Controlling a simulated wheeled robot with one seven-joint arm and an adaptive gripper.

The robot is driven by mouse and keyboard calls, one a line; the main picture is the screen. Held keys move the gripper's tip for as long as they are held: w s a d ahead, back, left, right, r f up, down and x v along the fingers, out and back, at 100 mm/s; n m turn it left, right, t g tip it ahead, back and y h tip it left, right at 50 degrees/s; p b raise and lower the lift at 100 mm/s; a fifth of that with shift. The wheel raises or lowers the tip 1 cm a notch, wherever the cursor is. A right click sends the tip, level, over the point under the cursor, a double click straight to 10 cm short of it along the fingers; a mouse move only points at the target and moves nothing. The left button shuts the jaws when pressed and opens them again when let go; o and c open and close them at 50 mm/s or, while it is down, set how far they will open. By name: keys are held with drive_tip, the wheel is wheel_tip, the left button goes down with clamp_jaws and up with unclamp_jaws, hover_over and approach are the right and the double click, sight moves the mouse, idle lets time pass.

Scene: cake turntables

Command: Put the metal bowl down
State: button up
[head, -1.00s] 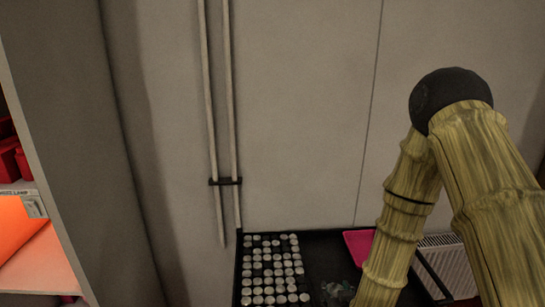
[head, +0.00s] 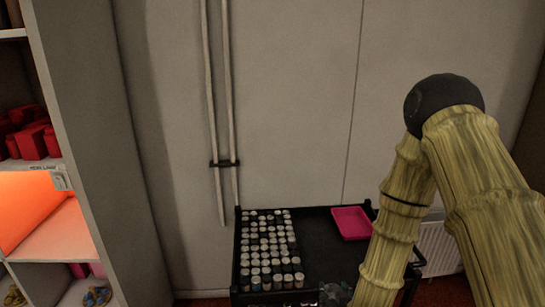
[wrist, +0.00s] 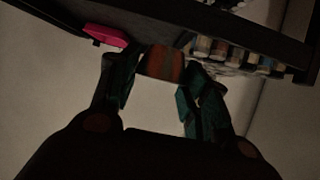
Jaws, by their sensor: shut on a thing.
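In the wrist view my gripper (wrist: 158,82) has its two dark teal fingers either side of a small brown-orange piece (wrist: 165,62), shut on it. I take this to be the metal bowl, though the picture is dark and only part of it shows. It appears close to the black cart's edge; I cannot tell whether it touches. In the head view my arm covers the right part of the cart, and the gripper and bowl cannot be made out clearly.
A black cart (head: 320,245) stands against the wall. Rows of small jars (head: 268,250) fill its left side, and a pink tray (head: 351,223) lies at its back right. The middle is bare. A shelf unit (head: 85,170) with red items stands left; a radiator (head: 437,248) is right.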

drive_tip(key=shift+s+a+f, duration=0.1)
drive_tip(key=shift+s+f, duration=0.05)
drive_tip(key=shift+f, duration=0.4)
drive_tip(key=shift+s+f, duration=0.2)
drive_tip(key=shift+s, duration=0.15)
drive_tip(key=s+f, duration=0.4)
drive_tip(key=shift+s+f, duration=0.15)
drive_tip(key=shift+f, duration=0.25)
